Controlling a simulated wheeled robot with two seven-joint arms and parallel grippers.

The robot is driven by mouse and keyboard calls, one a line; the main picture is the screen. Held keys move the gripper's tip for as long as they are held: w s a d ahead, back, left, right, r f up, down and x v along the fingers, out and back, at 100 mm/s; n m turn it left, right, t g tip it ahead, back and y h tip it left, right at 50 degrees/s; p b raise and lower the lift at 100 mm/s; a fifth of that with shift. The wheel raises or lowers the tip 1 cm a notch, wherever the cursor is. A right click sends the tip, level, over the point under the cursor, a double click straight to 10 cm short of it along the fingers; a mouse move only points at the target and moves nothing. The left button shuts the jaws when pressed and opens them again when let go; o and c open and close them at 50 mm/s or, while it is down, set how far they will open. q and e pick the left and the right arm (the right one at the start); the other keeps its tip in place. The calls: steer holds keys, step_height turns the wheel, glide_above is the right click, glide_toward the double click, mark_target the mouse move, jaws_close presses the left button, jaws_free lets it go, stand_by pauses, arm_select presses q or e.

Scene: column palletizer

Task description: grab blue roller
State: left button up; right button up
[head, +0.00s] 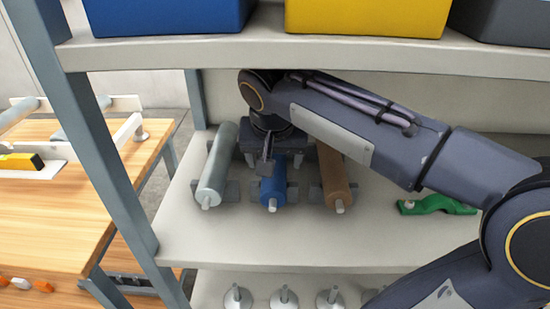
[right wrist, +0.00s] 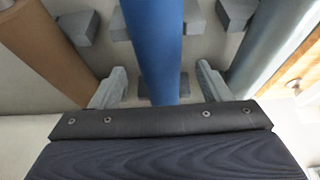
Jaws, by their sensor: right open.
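The blue roller (head: 272,190) rests in grey cradle blocks on the middle shelf, between a grey-green roller (head: 217,165) and a brown roller (head: 334,178). My right gripper (head: 267,150) is over the far part of the blue roller in the head view, and the arm hides much of that end. In the right wrist view the blue roller (right wrist: 153,45) runs up the picture between the two fingers of my open right gripper (right wrist: 158,88), with a gap on each side. The brown roller (right wrist: 50,45) is at left and the grey-green roller (right wrist: 272,45) at right. My left gripper is not in view.
An upper shelf (head: 250,50) with blue, yellow and dark bins hangs above my arm. Grey posts (head: 95,130) stand at the left. A green part (head: 437,205) lies right on the middle shelf. Pegged discs (head: 284,298) stand below. A wooden table (head: 50,215) is at left.

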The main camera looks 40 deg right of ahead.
mark_target(275, 156)
steer(key=shift+w+d, duration=1)
steer(key=shift+w, duration=0.2)
steer(key=shift+x, duration=0.95)
steer(key=shift+f, duration=0.65)
steer(key=shift+c, duration=0.2)
steer(key=shift+r, duration=0.1)
steer(key=c, duration=1.5)
